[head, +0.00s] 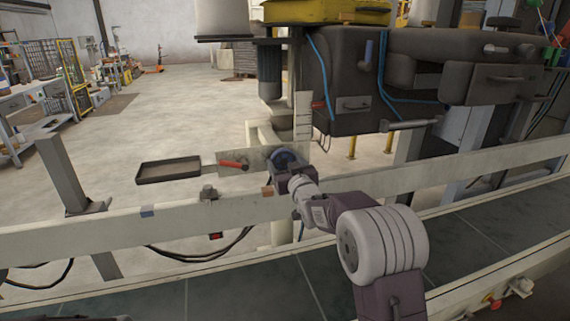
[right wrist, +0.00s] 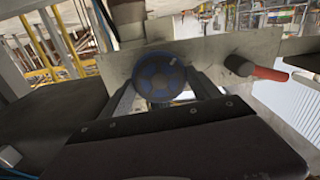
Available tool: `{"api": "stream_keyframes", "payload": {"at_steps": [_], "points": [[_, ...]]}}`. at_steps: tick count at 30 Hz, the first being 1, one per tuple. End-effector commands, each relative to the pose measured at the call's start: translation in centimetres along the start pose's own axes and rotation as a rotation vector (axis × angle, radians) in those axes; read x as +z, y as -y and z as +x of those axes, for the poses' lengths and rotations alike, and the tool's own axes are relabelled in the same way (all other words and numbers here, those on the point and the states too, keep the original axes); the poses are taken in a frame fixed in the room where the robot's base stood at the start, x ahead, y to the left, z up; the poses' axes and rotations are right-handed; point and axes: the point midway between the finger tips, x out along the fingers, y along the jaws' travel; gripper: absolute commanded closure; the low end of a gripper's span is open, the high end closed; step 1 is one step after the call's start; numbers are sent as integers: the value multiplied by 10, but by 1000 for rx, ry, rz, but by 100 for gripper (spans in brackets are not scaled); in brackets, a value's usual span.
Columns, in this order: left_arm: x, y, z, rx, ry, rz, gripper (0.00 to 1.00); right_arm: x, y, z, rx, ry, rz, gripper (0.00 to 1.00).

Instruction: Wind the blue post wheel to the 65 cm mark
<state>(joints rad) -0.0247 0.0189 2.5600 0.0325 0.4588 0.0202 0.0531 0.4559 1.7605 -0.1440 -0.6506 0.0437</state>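The blue post wheel (head: 284,156) sits on a pale metal plate beside the post, near the middle of the head view. In the right wrist view the wheel (right wrist: 160,77) faces me, dark with blue spokes and a small pale knob at its upper right. My right gripper (head: 287,172) is at the wheel. Its two fingers stand apart, one on each side of the rim; whether they press on it I cannot tell. A pale upright scale strip (head: 303,112) shows on the post above; its marks are too small to read. My left gripper is not in view.
A red handle (head: 233,164) sticks out left of the wheel; it also shows in the right wrist view (right wrist: 268,73). A dark tray (head: 168,171) is further left. A pale rail (head: 120,229) and conveyor run in front. A dark machine housing (head: 345,85) hangs above right.

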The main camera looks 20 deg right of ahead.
Motion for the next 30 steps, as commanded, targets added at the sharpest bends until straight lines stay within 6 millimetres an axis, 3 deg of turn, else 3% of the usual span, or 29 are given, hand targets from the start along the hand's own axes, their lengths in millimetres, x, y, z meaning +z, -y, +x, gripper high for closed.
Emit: {"api": "stream_keyframes", "payload": {"at_steps": [1,2,14,30], "points": [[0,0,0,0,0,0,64,0,0,0,0,0,0,62],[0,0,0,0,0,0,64,0,0,0,0,0,0,69],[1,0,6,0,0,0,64,2,1,0,-1,-1,-92,69],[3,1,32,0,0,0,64,4,2,0,-1,0,-571,69]]}}
